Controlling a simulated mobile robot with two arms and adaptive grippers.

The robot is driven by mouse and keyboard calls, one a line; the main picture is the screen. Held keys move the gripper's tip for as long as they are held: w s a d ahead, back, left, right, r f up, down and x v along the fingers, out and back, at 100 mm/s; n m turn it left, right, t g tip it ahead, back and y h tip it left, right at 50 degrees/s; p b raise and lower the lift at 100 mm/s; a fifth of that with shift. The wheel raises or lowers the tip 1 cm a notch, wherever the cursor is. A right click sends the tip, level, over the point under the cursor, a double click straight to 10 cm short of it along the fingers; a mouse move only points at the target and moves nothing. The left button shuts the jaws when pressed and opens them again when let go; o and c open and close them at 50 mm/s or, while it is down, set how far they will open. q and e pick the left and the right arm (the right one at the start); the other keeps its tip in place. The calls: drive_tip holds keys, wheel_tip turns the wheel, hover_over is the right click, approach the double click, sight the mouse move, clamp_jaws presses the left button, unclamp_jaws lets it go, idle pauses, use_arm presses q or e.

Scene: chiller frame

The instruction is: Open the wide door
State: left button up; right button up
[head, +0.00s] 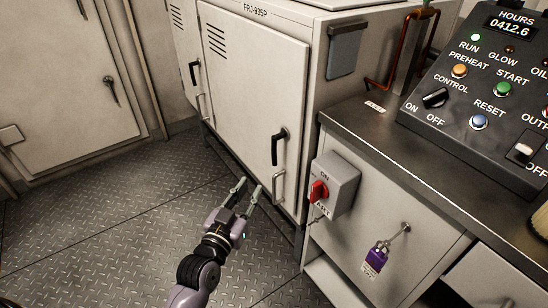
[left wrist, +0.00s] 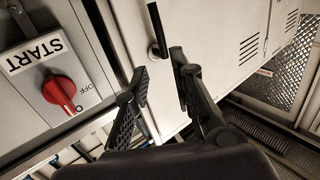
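The wide door (head: 245,90) is the larger pale panel of the grey cabinet in the head view, and it looks shut. It has louvre slots, a black lever handle (head: 279,147) near its right edge and a metal pull bar (head: 278,187) below that. My left gripper (head: 247,188) is in front of the door's lower part, left of the pull bar. Its two fingers are apart with nothing between them. The left wrist view shows the open fingers (left wrist: 160,80) pointing at the door (left wrist: 225,40), with a dark handle (left wrist: 157,25) just beyond them. My right gripper is not seen.
A switch box with a red knob (head: 318,192) sticks out right of the door, close to my left gripper in the left wrist view (left wrist: 63,92). A purple padlock (head: 377,256) hangs on the counter front. Free tread-plate floor (head: 110,210) lies left of my arm.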

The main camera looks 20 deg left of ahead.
sight(273, 152)
use_arm(q)
drive_tip(key=w, duration=0.5)
drive_tip(key=w+b, duration=0.1)
drive_tip(key=w, duration=0.4)
drive_tip(key=w+d+b, duration=0.1)
drive_tip(key=w, duration=0.5)
drive_tip(key=shift+d, duration=0.1)
drive_tip(key=shift+w+r+b, duration=0.1)
drive_tip(key=shift+w+b, duration=0.25)
drive_tip(key=shift+w, duration=0.25)
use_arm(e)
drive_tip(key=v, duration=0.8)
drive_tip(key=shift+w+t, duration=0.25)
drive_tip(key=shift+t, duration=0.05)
use_arm(q)
drive_tip(key=shift+c, duration=0.4)
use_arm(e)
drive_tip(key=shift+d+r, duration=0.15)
use_arm(q)
clamp_jaws()
